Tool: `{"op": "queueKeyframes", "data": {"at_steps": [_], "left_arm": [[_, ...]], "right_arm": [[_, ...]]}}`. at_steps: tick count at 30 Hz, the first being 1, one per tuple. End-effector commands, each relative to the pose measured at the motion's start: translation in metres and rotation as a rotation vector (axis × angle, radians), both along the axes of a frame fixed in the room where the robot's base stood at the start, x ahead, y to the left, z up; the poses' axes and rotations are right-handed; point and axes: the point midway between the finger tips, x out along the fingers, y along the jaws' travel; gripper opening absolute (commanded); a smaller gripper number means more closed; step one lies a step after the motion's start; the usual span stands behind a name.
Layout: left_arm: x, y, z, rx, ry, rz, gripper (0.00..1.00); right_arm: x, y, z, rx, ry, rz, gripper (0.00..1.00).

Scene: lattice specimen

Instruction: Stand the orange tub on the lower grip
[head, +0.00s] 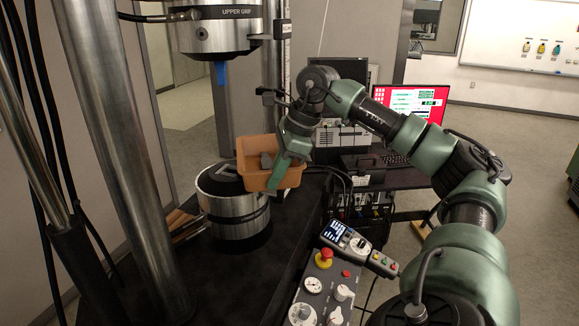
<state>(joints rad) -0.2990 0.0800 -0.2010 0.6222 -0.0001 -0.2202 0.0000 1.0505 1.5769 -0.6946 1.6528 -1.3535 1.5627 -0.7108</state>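The orange tub (257,180) is at the upper right of the lower grip (231,209), a silver cylinder with a dark top that stands on the black machine base. The tub overlaps the grip's right edge in the picture and looks roughly upright; whether it touches the grip I cannot tell. Something grey shows inside the tub. My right gripper (287,172) reaches down over the tub's right side and looks shut on its wall; its fingertips are partly hidden. My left gripper is not in view.
The upper grip (214,35) hangs above, with a blue piece (219,73) below it. Thick steel columns (115,130) stand at left. Wooden-handled tools (183,225) lie left of the lower grip. A control box with a red button (323,258) and a handset (345,240) are at front right.

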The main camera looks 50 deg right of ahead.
Motion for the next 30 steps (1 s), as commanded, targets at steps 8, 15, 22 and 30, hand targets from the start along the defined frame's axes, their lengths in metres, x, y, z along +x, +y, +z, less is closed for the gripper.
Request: {"op": "queueKeyframes", "data": {"at_steps": [8, 15, 22, 30], "left_arm": [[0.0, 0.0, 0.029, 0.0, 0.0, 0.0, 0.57], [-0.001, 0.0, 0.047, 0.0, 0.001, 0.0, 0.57], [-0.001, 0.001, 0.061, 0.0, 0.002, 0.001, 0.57], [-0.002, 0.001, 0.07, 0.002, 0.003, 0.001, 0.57]], "right_arm": [[0.033, 0.01, 0.005, 0.003, -0.003, 0.001, 0.0], [0.061, 0.018, 0.004, 0.003, -0.001, 0.001, 0.0], [0.087, 0.026, 0.004, 0.002, -0.002, 0.001, 0.0], [0.106, 0.031, 0.002, 0.001, -0.003, 0.001, 0.0]]}}
